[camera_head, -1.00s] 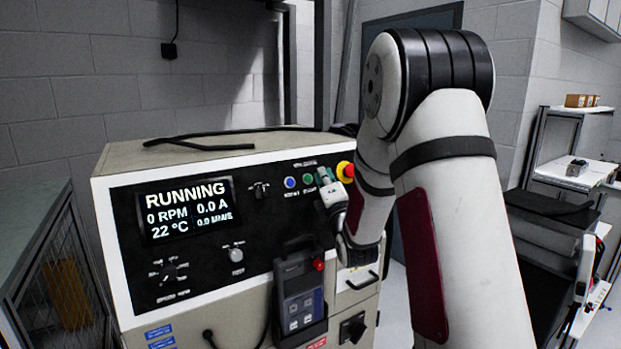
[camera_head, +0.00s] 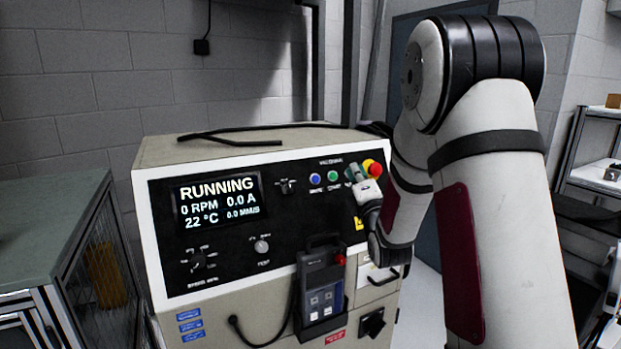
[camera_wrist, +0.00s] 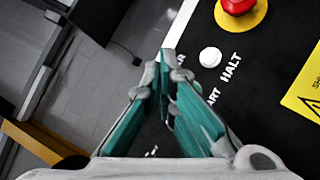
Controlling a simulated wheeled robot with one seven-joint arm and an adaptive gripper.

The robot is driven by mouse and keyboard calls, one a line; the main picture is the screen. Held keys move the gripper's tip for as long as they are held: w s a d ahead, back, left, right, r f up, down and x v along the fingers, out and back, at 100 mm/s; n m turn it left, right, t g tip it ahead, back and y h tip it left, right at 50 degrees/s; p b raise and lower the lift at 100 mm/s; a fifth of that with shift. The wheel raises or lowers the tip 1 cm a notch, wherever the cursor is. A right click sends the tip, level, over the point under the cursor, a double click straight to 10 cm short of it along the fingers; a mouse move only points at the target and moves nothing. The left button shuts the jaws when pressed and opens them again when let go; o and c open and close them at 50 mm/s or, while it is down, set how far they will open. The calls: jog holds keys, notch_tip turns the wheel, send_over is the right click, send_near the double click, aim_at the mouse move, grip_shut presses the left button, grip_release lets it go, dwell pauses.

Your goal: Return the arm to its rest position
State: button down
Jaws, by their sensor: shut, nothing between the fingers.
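My gripper (camera_head: 358,181) is at the upper right of the control panel (camera_head: 225,260), beside the buttons, and my arm reaches in from the right. In the wrist view my gripper (camera_wrist: 166,72) is shut, its teal-padded fingers together and empty. A white button (camera_wrist: 210,57) marked HALT lies just beyond the fingertips, uncovered. The red emergency knob (camera_wrist: 238,6) on its yellow ring is beyond it. The display (camera_head: 218,203) reads RUNNING, 0 RPM, 0.0 A, 22 °C. Whether the fingers touch the panel I cannot tell.
A blue button (camera_head: 315,179) and a green button (camera_head: 333,176) sit left of my gripper. A handheld pendant (camera_head: 322,285) hangs on the panel below. A bench (camera_head: 50,210) stands at left, shelving (camera_head: 600,140) at right. A black cable lies on the cabinet top.

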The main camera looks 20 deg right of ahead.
jog(key=s+a+r+m+g+y+b, duration=0.1)
jog(key=s+a+m+g+y, duration=0.15)
jog(key=a+m, duration=0.3)
jog(key=s+a+m+g+y, duration=0.1)
jog(key=s+a+m+g, duration=0.3)
jog(key=a, duration=0.3)
jog(key=s+a+f+m+g, duration=0.2)
jog(key=s+a+m, duration=0.1)
jog(key=s, duration=0.5)
jog(key=s+a+f+m+g+y+b, duration=0.1)
jog(key=s+a+f+m+g, duration=0.1)
jog(key=s, duration=0.7)
jog(key=s+a+f+m+g+y, duration=0.1)
jog(key=s+a+m+g, duration=0.3)
jog(key=s, duration=0.5)
jog(key=shift+a+f+m, duration=0.35)
jog(key=shift+a+f, duration=0.15)
jog(key=shift+a, duration=0.1)
jog(key=shift+g, duration=0.25)
